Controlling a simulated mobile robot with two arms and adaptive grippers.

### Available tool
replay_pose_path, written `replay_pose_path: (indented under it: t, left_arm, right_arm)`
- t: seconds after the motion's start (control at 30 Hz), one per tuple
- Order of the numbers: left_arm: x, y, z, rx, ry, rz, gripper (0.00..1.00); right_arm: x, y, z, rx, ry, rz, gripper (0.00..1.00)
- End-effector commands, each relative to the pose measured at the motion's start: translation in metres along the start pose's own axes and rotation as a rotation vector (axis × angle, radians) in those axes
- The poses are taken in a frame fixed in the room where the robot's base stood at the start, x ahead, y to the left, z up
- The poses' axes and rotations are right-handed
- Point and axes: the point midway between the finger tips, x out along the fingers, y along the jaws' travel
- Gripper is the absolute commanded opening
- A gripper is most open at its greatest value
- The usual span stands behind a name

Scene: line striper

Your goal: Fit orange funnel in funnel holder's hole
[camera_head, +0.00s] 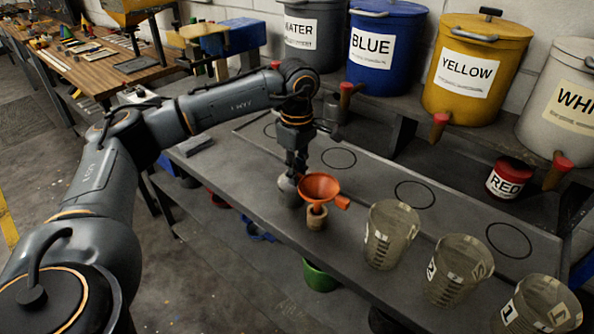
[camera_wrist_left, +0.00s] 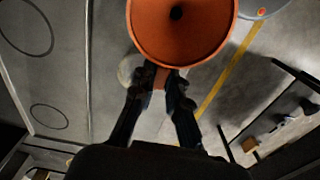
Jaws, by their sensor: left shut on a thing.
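The orange funnel (camera_head: 320,187) is at the near edge of the grey bench, its wide mouth facing up. A small tan, wooden-looking piece (camera_head: 316,217) shows directly below it; I cannot tell whether the funnel's spout is inside it or just above it. My left gripper (camera_head: 301,178) reaches down at the funnel's left side. In the left wrist view, its fingers (camera_wrist_left: 158,80) are shut on an orange tab below the funnel's bowl (camera_wrist_left: 180,38). The funnel's spout and any holder hole beneath it are hidden. My right gripper is not in view.
Clear measuring cups, including one (camera_head: 391,235), stand along the near edge to the right. Black circles (camera_head: 339,158) mark the bench. Blue (camera_head: 385,40) and yellow (camera_head: 475,65) buckets with spouts stand behind. A green container (camera_head: 319,277) is below the bench edge.

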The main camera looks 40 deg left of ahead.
Motion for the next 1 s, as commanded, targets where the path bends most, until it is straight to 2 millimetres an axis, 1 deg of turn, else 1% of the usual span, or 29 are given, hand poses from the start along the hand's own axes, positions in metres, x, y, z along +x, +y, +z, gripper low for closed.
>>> replay_pose_path:
  t: [0.43, 1.0]
  left_arm:
    - [0.001, 0.0, 0.0, 0.0, 0.0, 0.0, 0.0]
    - [0.012, 0.0, 0.0, 0.0, 0.0, 0.0, 0.0]
  right_arm:
    - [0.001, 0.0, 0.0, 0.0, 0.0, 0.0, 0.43]
    - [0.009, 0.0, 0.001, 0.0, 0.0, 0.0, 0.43]
